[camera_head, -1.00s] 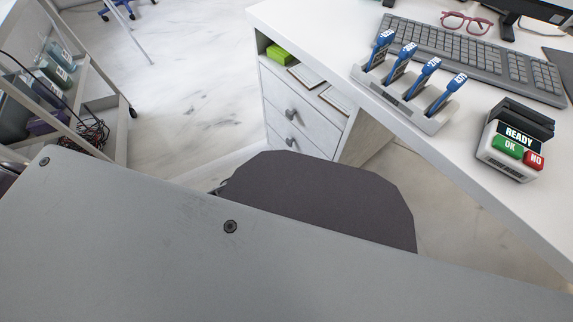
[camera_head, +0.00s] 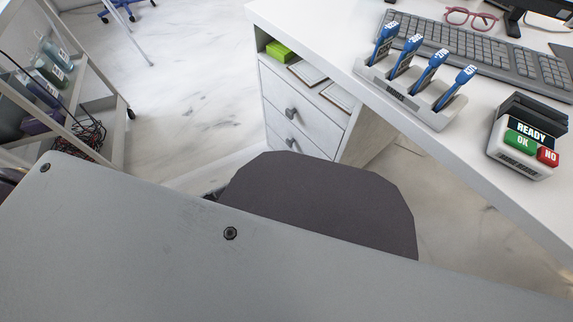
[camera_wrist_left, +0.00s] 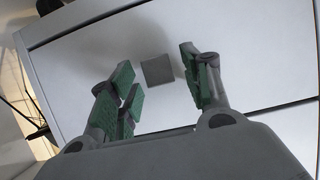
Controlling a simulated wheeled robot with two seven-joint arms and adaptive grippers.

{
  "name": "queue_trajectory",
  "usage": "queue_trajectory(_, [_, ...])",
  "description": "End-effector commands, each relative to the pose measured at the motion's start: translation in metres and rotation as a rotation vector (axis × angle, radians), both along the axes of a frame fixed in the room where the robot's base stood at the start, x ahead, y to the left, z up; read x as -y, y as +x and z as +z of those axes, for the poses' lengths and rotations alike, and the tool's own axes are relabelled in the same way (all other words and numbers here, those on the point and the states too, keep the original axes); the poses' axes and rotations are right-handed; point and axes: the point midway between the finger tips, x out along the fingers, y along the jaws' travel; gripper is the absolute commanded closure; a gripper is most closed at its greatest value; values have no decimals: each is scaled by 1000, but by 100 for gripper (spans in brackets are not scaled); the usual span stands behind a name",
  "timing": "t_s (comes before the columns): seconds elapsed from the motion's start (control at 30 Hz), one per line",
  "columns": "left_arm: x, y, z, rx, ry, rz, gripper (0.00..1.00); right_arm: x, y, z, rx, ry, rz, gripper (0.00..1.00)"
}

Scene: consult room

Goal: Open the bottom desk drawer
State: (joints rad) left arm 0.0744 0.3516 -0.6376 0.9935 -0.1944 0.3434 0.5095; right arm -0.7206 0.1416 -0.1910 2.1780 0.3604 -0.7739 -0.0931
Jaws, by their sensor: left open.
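The white desk drawer unit (camera_head: 303,114) stands under the left end of the desk in the head view. The unit's lower part is hidden behind a dark rounded shape. In the left wrist view my left gripper (camera_wrist_left: 161,80) is open, its green-padded fingers on either side of a square grey knob (camera_wrist_left: 157,71) on a pale drawer front (camera_wrist_left: 255,60). I cannot tell whether the fingers touch the knob, or which drawer this is. My right gripper is in neither view.
The white desk top (camera_head: 330,38) holds a rack of blue-topped devices (camera_head: 415,96), a keyboard (camera_head: 470,55), red glasses (camera_head: 470,17) and a READY terminal (camera_head: 526,140). A shelf cart (camera_head: 105,95) stands at the left. Pale floor (camera_head: 190,95) lies open between cart and desk.

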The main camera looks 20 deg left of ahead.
Motion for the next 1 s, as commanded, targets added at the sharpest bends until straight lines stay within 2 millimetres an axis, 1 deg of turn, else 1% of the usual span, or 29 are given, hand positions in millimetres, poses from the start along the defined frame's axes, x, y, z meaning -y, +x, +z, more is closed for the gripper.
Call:
queue_trajectory(0.07, [0,0,0,0,0,0,53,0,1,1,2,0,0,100])
queue_trajectory(0.4, [0,0,0,0,0,0,97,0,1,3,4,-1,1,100])
queue_trajectory(0.43, [0,0,0,0,0,0,100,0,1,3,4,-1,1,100])
queue_trajectory(0.77, [-1,-2,0,0,0,0,100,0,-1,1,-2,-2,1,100])
queue_trajectory(0.87, [-2,-6,0,0,0,0,100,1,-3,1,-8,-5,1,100])
queue_trajectory(1.0, [-5,-17,1,-1,0,-1,100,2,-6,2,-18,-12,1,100])
